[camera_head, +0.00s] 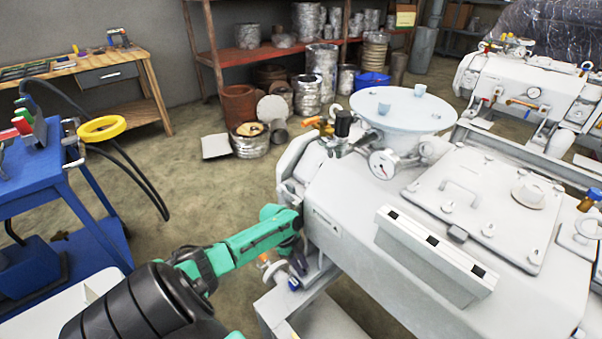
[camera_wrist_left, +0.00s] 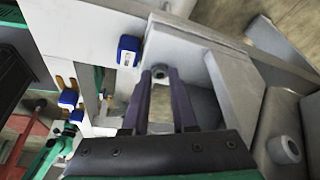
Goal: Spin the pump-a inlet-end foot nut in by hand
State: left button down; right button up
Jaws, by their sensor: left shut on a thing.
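The pump (camera_head: 345,205) is the large pale grey machine in the middle of the head view. My left arm reaches to its near left end, and my left gripper (camera_head: 298,264) is low beside the foot there, partly hidden by my own wrist. In the left wrist view my left gripper (camera_wrist_left: 160,76) has its two dark fingers on either side of a small dark foot nut (camera_wrist_left: 160,72). The fingers are shut on the nut, which sits against the pale grey foot (camera_wrist_left: 190,58). The thread under the nut is hidden. My right gripper is in neither view.
A blue cart (camera_head: 70,205) with a yellow ring (camera_head: 102,128) and a hanging black hose stands at the left. A pale frame rail (camera_head: 290,300) runs under the pump. A second pump (camera_head: 530,90) stands at the back right. The floor between cart and pump is open.

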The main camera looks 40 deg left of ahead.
pick_arm(q)
jog(key=shift+w+d, duration=0.1)
jog(key=c, duration=0.7)
grip_release()
